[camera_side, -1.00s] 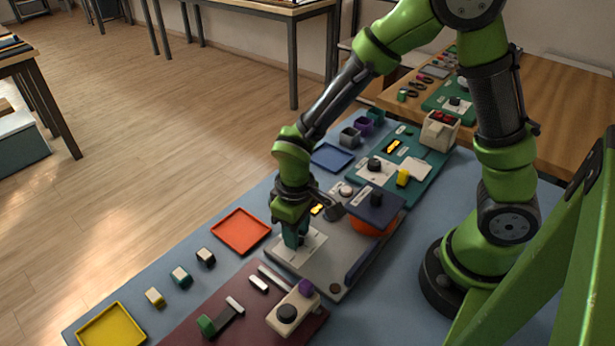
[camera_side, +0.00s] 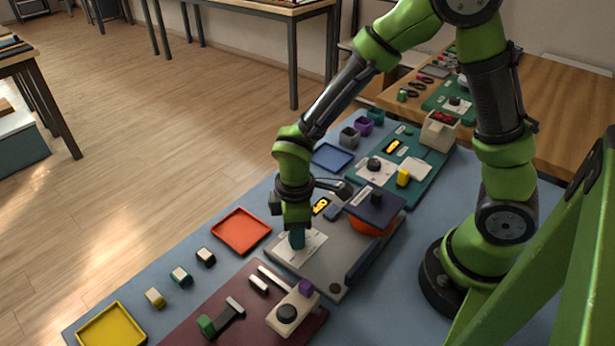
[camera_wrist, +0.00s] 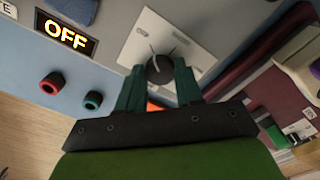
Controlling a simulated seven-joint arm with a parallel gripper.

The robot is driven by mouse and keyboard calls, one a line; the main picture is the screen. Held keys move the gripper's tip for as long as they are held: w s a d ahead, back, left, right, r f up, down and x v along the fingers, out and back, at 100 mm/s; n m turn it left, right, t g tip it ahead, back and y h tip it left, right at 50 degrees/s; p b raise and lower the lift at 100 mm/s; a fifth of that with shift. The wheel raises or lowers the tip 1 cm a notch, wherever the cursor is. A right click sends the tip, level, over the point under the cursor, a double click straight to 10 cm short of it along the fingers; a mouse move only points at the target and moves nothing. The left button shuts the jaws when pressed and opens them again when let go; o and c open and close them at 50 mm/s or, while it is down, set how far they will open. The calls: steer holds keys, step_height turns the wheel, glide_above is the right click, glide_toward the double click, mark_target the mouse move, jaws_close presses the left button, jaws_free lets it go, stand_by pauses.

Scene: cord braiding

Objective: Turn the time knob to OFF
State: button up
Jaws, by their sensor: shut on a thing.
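The time knob (camera_wrist: 160,69) is a dark round knob with a pale pointer line, on a white dial plate (camera_wrist: 190,48). The plate also shows in the side view (camera_side: 312,246), on a grey panel. My gripper (camera_wrist: 160,88) points down at the plate, its green fingers shut on the knob from both sides. In the side view my gripper (camera_side: 297,240) hides the knob. A small display (camera_wrist: 66,33) beside the plate reads "OFF" in lit letters. The display shows in the side view (camera_side: 320,206) too, too small to read there.
An orange tray (camera_side: 241,232) lies left of the panel. A maroon board (camera_side: 250,318) with a cream block (camera_side: 293,311) is in front. A dark blue box top (camera_side: 376,207) stands behind.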

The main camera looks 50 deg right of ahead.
stand_by(0.3)
steer(key=o, duration=1)
steer(key=shift+o, duration=0.2)
step_height(320, 180, up, 17)
steer(key=s+d+r+m+t+y, duration=0.1)
steer(key=s+d+r+m+t, duration=0.1)
steer(key=m, duration=0.4)
steer(key=s+d+r+m+t+y, duration=0.1)
steer(key=s+d+r+m+t, duration=0.2)
steer(key=s+d+m+t, duration=0.2)
steer(key=shift+s+d+r+m, duration=0.15)
steer(key=shift+d+r+m, duration=0.1)
steer(key=shift+d+m, duration=0.75)
